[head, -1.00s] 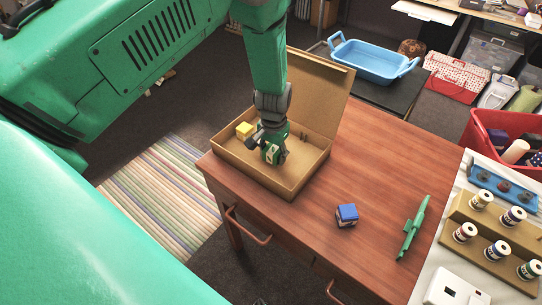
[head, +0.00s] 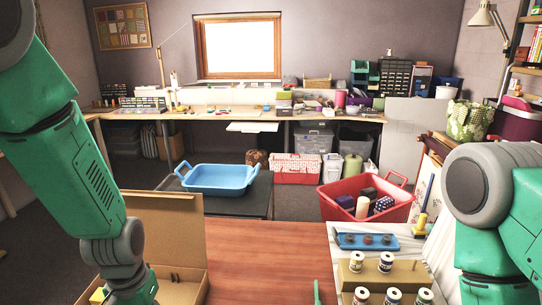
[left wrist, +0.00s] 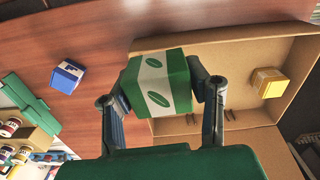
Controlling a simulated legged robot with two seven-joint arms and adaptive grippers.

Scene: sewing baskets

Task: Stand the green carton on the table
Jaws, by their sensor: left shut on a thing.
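The green carton (left wrist: 165,92), with white bands and green oval marks, sits between the two fingers of my left gripper (left wrist: 159,82) in the left wrist view. My left gripper is shut on it, over or in the open cardboard box (left wrist: 222,48); the gap beneath is hard to judge. In the head view the left wrist comes down at the lower left and the fingers are largely cut off. The wooden table (head: 262,245) shows to the right of the box (head: 165,225). My right arm is at the right edge; its gripper is out of view.
A yellow block (left wrist: 270,82) lies in the box. A blue block (left wrist: 67,76) sits on the table. Thread spools (head: 386,262) stand on a stepped rack at the right. A blue tub (head: 218,180) and red basket (head: 330,200) are beyond the table. Bare tabletop lies beside the box.

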